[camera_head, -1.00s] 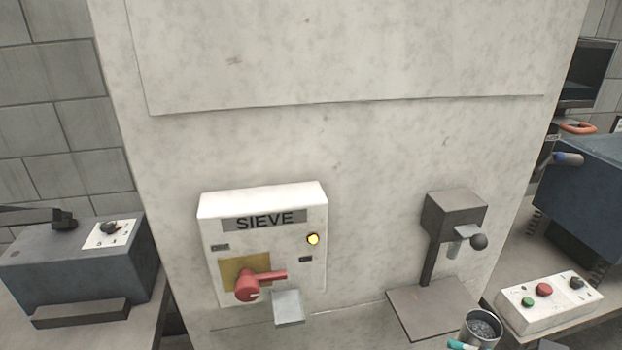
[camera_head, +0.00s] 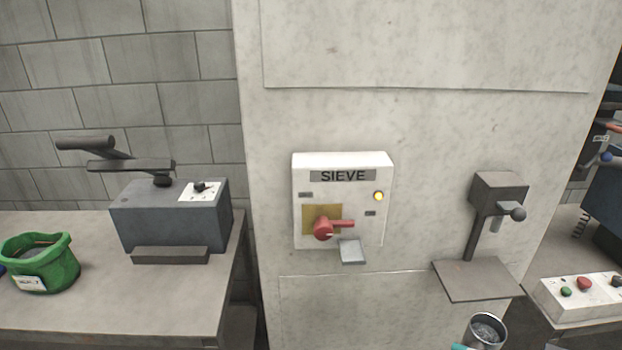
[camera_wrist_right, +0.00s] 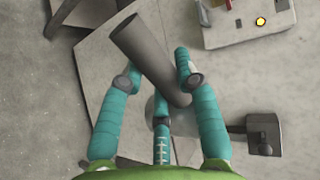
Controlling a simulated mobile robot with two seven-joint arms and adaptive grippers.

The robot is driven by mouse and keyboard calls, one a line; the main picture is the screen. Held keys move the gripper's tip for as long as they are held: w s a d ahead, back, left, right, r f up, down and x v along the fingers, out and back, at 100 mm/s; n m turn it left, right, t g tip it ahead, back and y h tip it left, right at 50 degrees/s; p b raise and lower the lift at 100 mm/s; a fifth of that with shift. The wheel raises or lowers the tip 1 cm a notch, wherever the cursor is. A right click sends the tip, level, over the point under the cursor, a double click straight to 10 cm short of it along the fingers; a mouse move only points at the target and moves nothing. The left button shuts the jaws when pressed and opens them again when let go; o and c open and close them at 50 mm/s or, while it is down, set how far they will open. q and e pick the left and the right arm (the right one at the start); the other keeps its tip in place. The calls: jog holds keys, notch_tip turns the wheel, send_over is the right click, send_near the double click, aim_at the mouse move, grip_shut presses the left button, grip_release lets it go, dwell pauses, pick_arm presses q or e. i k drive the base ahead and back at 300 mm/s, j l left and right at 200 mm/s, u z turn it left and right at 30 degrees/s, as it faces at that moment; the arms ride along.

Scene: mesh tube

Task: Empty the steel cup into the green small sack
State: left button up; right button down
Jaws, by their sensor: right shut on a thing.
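The green small sack (camera_head: 45,264) stands open on the left table in the head view, with a white label on its front. The steel cup (camera_head: 485,331) is at the bottom right of the head view, upright, with grey contents showing inside its rim. A teal fingertip of my right gripper shows beside it. In the right wrist view the teal fingers of my right gripper (camera_wrist_right: 160,92) are closed around the grey cup (camera_wrist_right: 146,58). The cup is far from the sack. My left gripper is not in view.
A sieve panel (camera_head: 343,165) with a red lever is fixed to the pale column. A grey stand (camera_head: 478,280) with a small plate juts out near the cup. A blue-grey lever machine (camera_head: 170,222) stands beside the sack. A button box (camera_head: 585,300) is at right.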

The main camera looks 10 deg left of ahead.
aim_at(36, 262)
jog(key=u, duration=2)
jog(key=i+l+u, duration=0.2)
jog(key=i, duration=0.2)
jog(key=i+u, duration=0.15)
jog(key=i, duration=0.2)
